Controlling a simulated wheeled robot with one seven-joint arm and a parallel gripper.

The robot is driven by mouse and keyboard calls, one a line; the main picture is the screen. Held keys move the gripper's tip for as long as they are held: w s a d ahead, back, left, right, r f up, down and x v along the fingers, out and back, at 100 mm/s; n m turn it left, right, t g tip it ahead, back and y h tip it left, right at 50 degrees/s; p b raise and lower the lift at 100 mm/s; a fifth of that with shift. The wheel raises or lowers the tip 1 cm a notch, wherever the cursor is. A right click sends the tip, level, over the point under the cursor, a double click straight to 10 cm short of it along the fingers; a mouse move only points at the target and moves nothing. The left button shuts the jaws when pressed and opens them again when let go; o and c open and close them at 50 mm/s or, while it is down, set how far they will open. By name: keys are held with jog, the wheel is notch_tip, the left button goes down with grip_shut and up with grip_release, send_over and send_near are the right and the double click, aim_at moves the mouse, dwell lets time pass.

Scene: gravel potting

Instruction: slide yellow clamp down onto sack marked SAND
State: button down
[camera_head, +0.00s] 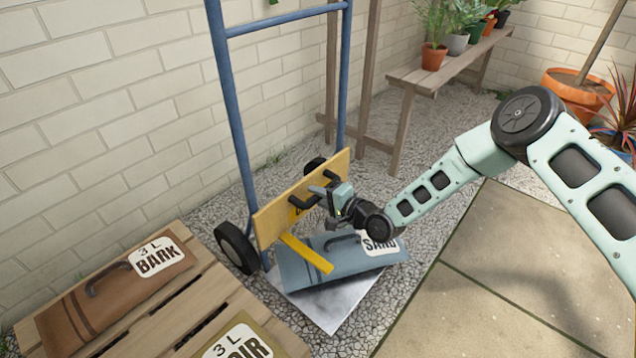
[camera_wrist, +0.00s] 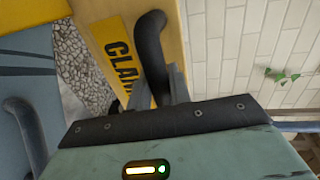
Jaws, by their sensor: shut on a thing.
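The yellow clamp (camera_head: 275,217) is a broad board across the blue hand truck, with black handles and a yellow arm (camera_head: 307,253) reaching out over the sack. My gripper (camera_head: 328,197) is shut on a black handle of the clamp; in the wrist view the fingers (camera_wrist: 168,88) close around this handle, beside a yellow label reading CLAM. The blue-grey sack marked SAND (camera_head: 345,266) lies flat in front of and below the clamp board, and shows at the left of the wrist view (camera_wrist: 20,60). I cannot tell whether the arm touches the sack.
The sack rests on the hand truck's metal plate (camera_head: 335,310); the blue frame (camera_head: 236,110) rises behind, with a black wheel (camera_head: 236,247) at left. A wooden pallet (camera_head: 170,315) at front left holds a BARK sack (camera_head: 110,300) and another sack. Paving at right is clear.

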notch_tip(320, 180, down, 7)
jog(key=b, duration=0.3)
jog(key=shift+d+f, duration=0.1)
jog(key=shift+d, duration=0.05)
jog(key=c, duration=1.4)
grip_release()
jog(key=shift+f, duration=0.1)
jog(key=shift+o, duration=0.4)
jog(key=shift+r, duration=0.25)
jog(key=p+v, duration=0.8)
jog(key=v, duration=0.9)
jog(key=shift+d, duration=0.1)
